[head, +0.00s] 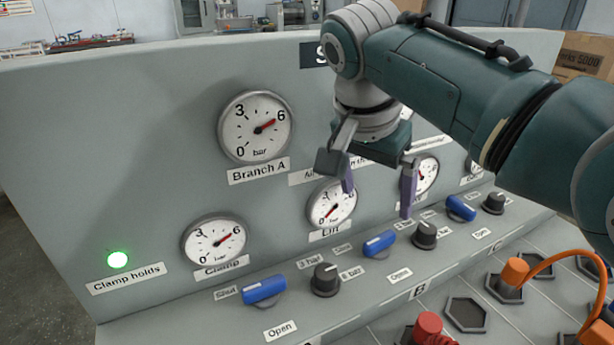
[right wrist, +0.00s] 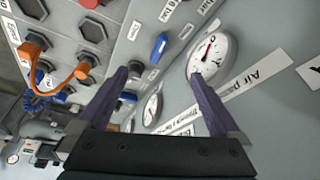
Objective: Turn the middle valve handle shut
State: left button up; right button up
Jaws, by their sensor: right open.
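The middle valve handle (head: 380,243) is a blue bar on the panel's sloping ledge, below the Lift gauge (head: 332,205), with an Open label in front of it. It lies roughly along the row. A blue handle, likely the same one, shows in the right wrist view (right wrist: 160,46). My right gripper (head: 377,195) is open and empty, its purple fingers pointing down above and behind the handle, apart from it. The fingers also show in the right wrist view (right wrist: 168,100). The Lift needle points near 0. My left gripper is out of view.
Similar blue handles stand at left (head: 264,289) and right (head: 461,208), with black knobs (head: 325,280) (head: 424,235) between. A green lamp (head: 118,260) glows above the Clamp holds label. An orange plug (head: 515,272) with a cable and a red plug (head: 428,328) sit at front right.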

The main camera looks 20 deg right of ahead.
jog(key=f+n, duration=0.1)
jog(key=n, duration=0.1)
jog(key=n+t+y+b, duration=0.35)
jog(key=n+b, duration=0.35)
jog(key=n, duration=0.5)
send_near(381, 238)
jog(key=shift+g+y, duration=0.35)
jog(key=shift+g, duration=0.2)
jog(key=b+x, duration=0.1)
jog(key=x, duration=0.4)
jog(key=w+b+x, duration=0.1)
jog(key=x, duration=0.2)
jog(key=shift+d+f+b, duration=0.2)
jog(key=shift+d+b, duration=0.1)
jog(key=shift+b, duration=0.05)
jog(key=shift+c, duration=0.2)
jog(key=c, duration=1)
jog(key=shift+r+m+p, duration=0.25)
jog(key=shift+m+p, duration=0.05)
jog(key=shift+p, duration=0.8)
jog(key=shift+c, duration=0.5)
jog(key=shift+a, duration=0.1)
jog(key=shift+f+m, duration=0.2)
jog(key=shift+m, duration=0.1)
